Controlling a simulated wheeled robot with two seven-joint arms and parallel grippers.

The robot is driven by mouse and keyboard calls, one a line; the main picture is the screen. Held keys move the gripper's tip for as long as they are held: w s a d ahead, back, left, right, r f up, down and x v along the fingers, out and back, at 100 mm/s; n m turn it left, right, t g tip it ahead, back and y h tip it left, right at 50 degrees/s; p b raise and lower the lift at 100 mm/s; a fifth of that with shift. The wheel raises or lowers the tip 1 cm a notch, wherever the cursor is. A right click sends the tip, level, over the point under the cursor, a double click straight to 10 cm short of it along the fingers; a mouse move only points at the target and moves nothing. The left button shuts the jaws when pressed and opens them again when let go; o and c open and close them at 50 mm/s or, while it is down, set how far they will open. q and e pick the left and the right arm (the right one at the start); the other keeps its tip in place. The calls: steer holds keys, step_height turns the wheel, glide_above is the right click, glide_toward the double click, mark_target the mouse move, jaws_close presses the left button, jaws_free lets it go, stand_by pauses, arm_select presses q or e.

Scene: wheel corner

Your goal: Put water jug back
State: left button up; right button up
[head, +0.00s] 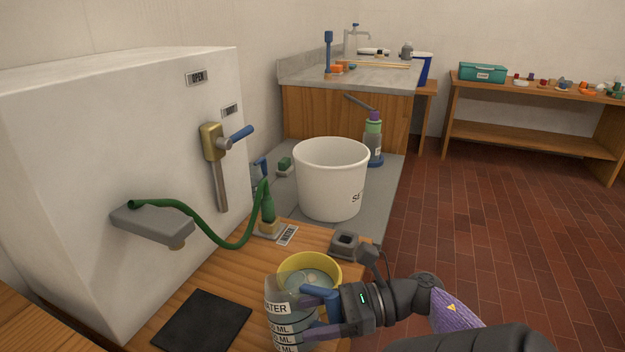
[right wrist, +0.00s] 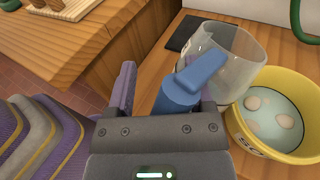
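The clear water jug (head: 275,312), with black writing and a blue handle (head: 318,294), is at the front of the wooden bench, beside the yellow bowl. It also shows in the right wrist view (right wrist: 232,48), where its blue handle (right wrist: 190,80) points toward my gripper. My right gripper (head: 325,312) is at the handle. In the wrist view the handle lies between its spread fingers (right wrist: 165,85), with a gap showing on the left finger's side. The jug's base is cut off or hidden. My left gripper is out of view.
The yellow bowl (head: 335,266) holds liquid and pale round things, close behind my gripper. A black mat (head: 202,322) lies bare to the left. A green hose (head: 228,247), a grey box-like device (head: 347,246) and a white bucket (head: 332,206) stand farther back.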

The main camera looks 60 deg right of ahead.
jaws_close()
stand_by(0.5)
